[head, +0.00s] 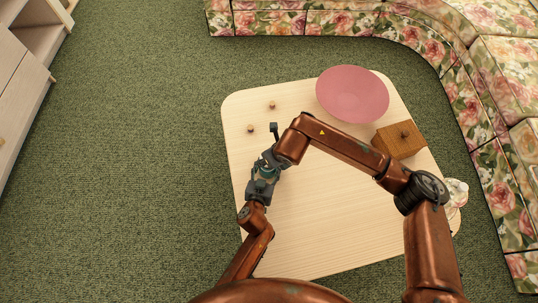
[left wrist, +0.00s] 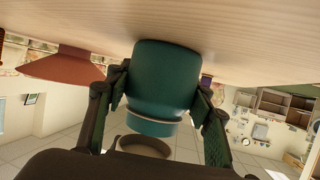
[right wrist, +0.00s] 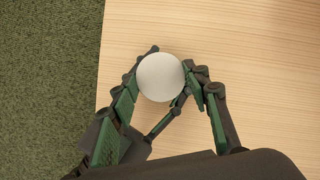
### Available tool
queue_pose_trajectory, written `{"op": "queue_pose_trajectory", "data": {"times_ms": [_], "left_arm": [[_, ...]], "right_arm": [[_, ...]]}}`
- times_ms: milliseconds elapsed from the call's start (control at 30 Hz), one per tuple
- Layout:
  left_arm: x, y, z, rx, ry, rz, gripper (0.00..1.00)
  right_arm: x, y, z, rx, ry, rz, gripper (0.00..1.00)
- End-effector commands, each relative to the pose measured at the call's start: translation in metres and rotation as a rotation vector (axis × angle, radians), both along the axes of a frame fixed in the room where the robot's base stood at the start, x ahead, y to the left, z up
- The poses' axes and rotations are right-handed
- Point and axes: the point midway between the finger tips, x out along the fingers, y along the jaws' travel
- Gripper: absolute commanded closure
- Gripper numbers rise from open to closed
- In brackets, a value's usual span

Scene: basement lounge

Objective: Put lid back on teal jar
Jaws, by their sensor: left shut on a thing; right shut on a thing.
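The teal jar (left wrist: 163,78) is between the fingers of my left gripper (left wrist: 165,95), which is shut on its sides. In this inverted left wrist view its base is toward the tabletop; I cannot tell whether it touches. A pale ring runs near its mouth. A pale round disc, seemingly the lid (right wrist: 160,77), sits between the fingertips of my right gripper (right wrist: 178,75), which is shut on it. In the head view the left gripper (head: 260,186) and right gripper (head: 268,166) meet at the table's left side, largely hiding the jar. Whether lid and jar touch is unclear.
The pale wooden table (head: 330,235) has a clear front area. A pink bowl (head: 352,93) and a brown wooden box (head: 400,140) stand at its far right. Small brown pieces (head: 272,105) lie at the far left. A floral sofa (head: 480,110) curves around the back and right.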

Motion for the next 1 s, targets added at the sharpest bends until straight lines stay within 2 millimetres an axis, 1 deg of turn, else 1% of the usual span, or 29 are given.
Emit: {"op": "queue_pose_trajectory", "data": {"times_ms": [67,567,833,1000], "left_arm": [[0.000,0.000,0.000,0.000,0.001,0.000,0.95],[0.000,0.000,-0.001,0.000,0.001,0.000,0.95],[0.000,0.000,-0.001,0.000,0.001,0.000,0.95],[0.000,0.000,-0.001,0.000,0.001,0.000,0.95]], "right_arm": [[0.000,0.000,-0.003,0.002,-0.001,0.000,0.64],[0.000,0.000,-0.004,0.001,-0.002,0.001,0.64],[0.000,0.001,-0.018,0.002,-0.001,0.001,0.64],[0.000,0.001,-0.021,0.002,-0.003,0.002,0.64]]}}
